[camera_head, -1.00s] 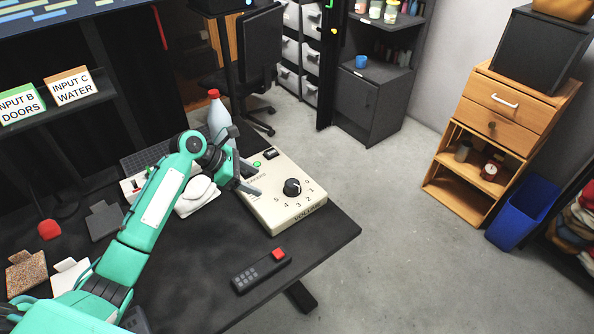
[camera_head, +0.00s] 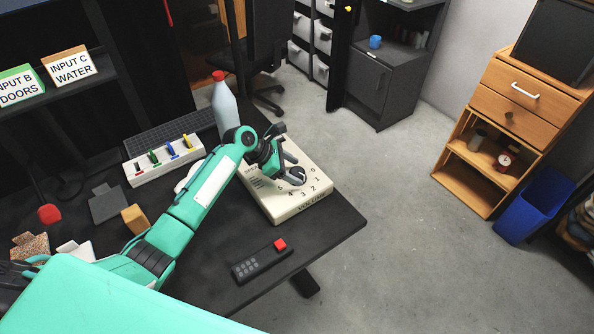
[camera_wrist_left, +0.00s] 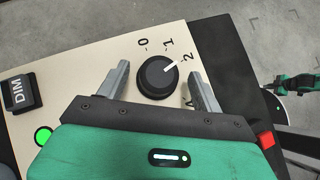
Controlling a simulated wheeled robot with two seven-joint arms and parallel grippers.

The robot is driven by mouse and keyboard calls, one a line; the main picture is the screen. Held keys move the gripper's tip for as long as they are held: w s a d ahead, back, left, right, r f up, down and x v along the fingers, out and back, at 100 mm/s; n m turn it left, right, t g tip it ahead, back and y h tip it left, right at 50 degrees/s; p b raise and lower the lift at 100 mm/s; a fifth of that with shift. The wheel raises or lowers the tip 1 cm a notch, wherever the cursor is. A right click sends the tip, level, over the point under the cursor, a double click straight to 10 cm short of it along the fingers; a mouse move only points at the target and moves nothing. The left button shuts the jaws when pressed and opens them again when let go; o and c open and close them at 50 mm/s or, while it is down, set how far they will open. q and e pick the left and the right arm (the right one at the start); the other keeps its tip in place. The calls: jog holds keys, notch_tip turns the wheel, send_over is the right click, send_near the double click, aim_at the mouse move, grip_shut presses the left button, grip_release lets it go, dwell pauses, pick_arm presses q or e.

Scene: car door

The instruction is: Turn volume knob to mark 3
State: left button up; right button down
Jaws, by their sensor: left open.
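The black volume knob (camera_head: 298,174) sits on a cream panel box (camera_head: 276,207) at the table's right edge; my left gripper partly covers it in the head view. In the left wrist view the knob (camera_wrist_left: 157,77) shows whole, its white pointer line aimed at mark 2. Marks 0, 1 and 2 are readable there; a further mark is partly hidden by a finger. My left gripper (camera_head: 292,168) is open at the knob. In the left wrist view its fingers (camera_wrist_left: 159,71) stand on either side of the knob, with a gap on each side.
A white bottle (camera_head: 224,108) stands behind my arm. A switch strip (camera_head: 163,160) lies to the left. A remote with a red button (camera_head: 260,262) lies in front of the panel.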

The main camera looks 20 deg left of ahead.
pick_arm(q)
jog(key=shift+w+d+f, duration=0.2)
jog(key=shift+d+f, duration=0.15)
jog(key=shift+w+d+f, duration=0.1)
jog(key=shift+d+f, duration=0.1)
jog(key=shift+f, duration=0.05)
jog(key=shift+d+f, duration=0.1)
jog(key=c, duration=1)
jog(key=shift+m+g+p, duration=0.4)
jog(key=shift+m+p, duration=0.1)
jog(key=shift+p, duration=0.2)
jog(key=shift+m+g, duration=0.3)
jog(key=shift+m, duration=0.1)
jog(key=shift+w+m+g+h+p, duration=0.1)
jog(key=shift+m+g+h+p, duration=0.2)
jog(key=shift+m+g+p, duration=0.3)
jog(key=shift+m+g, duration=0.4)
jog(key=shift+m, duration=0.4)
jog(key=shift+m+g, duration=1)
jog(key=shift+m, duration=0.1)
pick_arm(e)
jog(key=shift+s+d+r, duration=0.3)
jog(key=shift+r, duration=0.35)
jog(key=shift+s+d+r, duration=0.25)
jog(key=shift+r, duration=0.4)
